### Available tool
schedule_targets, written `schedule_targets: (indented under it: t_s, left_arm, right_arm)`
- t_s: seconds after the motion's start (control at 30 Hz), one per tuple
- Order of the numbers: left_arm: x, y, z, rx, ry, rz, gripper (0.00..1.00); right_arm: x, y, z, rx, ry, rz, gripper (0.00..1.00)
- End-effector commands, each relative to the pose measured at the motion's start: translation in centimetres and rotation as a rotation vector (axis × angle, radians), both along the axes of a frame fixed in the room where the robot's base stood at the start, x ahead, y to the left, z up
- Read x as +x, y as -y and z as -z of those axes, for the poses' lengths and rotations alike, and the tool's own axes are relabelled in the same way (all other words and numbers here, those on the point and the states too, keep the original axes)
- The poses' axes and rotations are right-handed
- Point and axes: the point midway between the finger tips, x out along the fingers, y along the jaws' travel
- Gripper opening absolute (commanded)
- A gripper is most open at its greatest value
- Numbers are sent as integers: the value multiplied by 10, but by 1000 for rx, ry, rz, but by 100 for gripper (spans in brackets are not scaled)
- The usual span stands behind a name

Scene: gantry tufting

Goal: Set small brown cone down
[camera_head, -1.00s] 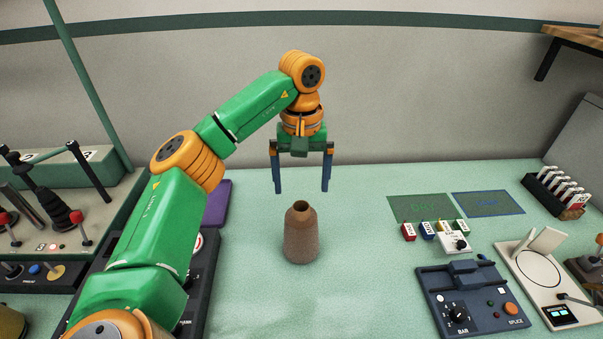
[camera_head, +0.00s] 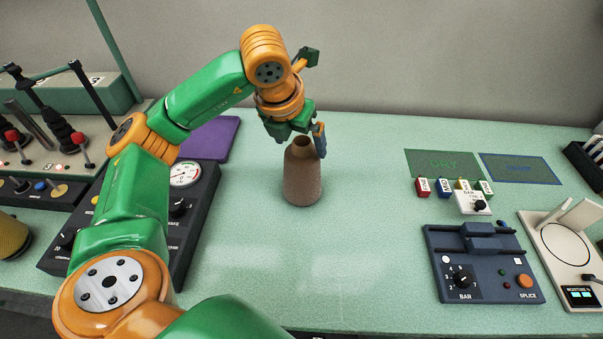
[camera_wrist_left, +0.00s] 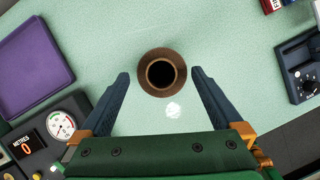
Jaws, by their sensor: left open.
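The small brown cone (camera_head: 302,176) stands upright on the pale green table in the head view, its narrow open top upward. In the left wrist view I look down on the cone (camera_wrist_left: 161,72), with its dark round hole at the centre. My left gripper (camera_head: 306,135) is at the cone's top, coming from behind and above. In the wrist view my left gripper (camera_wrist_left: 160,82) is open, one finger on each side of the cone, with gaps between the fingers and the cone. One finger is mostly hidden in the head view. My right gripper is not in view.
The splice box (camera_head: 482,268), small coloured tags and two marked mats (camera_head: 445,164) are to the right. The table in front of the cone is clear.

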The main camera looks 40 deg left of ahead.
Motion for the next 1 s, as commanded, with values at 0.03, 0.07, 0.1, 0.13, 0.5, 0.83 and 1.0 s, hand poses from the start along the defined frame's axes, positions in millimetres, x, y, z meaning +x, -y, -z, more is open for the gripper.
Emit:
schedule_targets:
  t_s: [0.03,0.07,0.1,0.13,0.5,0.83,1.0]
  left_arm:
    - [2,-1,5,1,-6,-1,100]
    - [4,0,9,1,-6,0,100]
    - [6,0,15,1,-7,0,100]
    - [8,0,20,1,-9,1,100]
    - [23,-1,55,1,-2,3,100]
    - [23,-1,55,1,-3,3,24]
    - [23,-1,55,1,-2,3,6]
  right_arm:
    - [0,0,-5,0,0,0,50]
    - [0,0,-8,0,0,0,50]
    - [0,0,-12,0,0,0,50]
    - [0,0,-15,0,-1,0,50]
    - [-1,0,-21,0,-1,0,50]
    - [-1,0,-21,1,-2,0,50]
    - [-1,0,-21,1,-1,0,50]
